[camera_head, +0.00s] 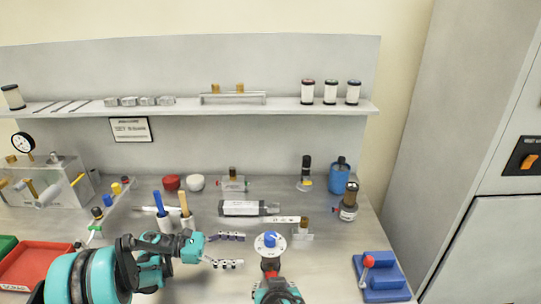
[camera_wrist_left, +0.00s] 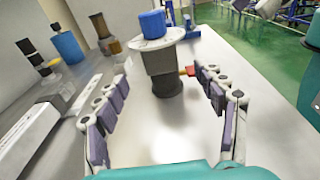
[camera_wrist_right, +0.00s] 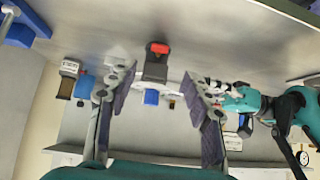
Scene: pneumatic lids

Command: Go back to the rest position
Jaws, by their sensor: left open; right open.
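My left gripper (camera_head: 240,250) reaches in from the left in the head view, open and empty, its fingers pointing right. A device with a pale round plate and blue cap (camera_head: 270,240) stands just beyond its fingertips. In the left wrist view this device (camera_wrist_left: 160,62) shows ahead between the spread fingers (camera_wrist_left: 165,95), with a red part at its side. My right arm shows at the bottom centre of the head view. In the right wrist view the right gripper (camera_wrist_right: 158,90) is open, with a dark block with a red top (camera_wrist_right: 157,62) seen between and beyond its fingers.
A blue vice-like fixture with a red knob (camera_head: 380,275) stands at the right. A red tray (camera_head: 38,265) is at the left. Cups, a cylinder (camera_head: 245,208) and small fittings crowd the table's back. A shelf (camera_head: 190,108) runs above. Bare table lies right of centre.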

